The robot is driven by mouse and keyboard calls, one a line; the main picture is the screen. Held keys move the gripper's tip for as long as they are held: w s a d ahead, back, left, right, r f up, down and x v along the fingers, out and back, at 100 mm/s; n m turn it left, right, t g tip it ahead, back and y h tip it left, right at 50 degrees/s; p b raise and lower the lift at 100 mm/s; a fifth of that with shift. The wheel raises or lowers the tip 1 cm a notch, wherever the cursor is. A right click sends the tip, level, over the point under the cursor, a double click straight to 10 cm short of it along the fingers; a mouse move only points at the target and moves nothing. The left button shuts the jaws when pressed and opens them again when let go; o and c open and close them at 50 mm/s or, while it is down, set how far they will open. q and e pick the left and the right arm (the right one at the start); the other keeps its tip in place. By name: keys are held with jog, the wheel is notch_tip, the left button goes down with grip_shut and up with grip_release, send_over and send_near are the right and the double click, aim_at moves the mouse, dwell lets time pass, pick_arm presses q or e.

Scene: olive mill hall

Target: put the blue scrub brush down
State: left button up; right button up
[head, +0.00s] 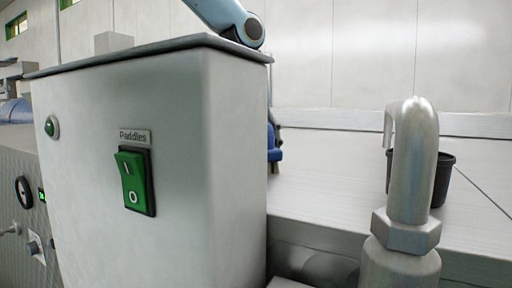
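A small blue piece (273,143) shows just past the right edge of the grey control box, low over the pale worktop. It may be part of the blue scrub brush, but the box hides most of it. A thin grey sliver stands above it; I cannot tell whether this is a gripper part. A light blue link of my arm comes in at the top and drops behind the box. Any gripper at its end is hidden or nearly so. My other gripper is out of the picture. Whether the brush is held or resting cannot be seen.
The control box (160,165) with a green Paddles switch (134,180) blocks much of the view. A bent metal pipe (412,160) rises at the right. A dark bucket (443,180) stands behind it. The worktop (330,175) between box and pipe is clear.

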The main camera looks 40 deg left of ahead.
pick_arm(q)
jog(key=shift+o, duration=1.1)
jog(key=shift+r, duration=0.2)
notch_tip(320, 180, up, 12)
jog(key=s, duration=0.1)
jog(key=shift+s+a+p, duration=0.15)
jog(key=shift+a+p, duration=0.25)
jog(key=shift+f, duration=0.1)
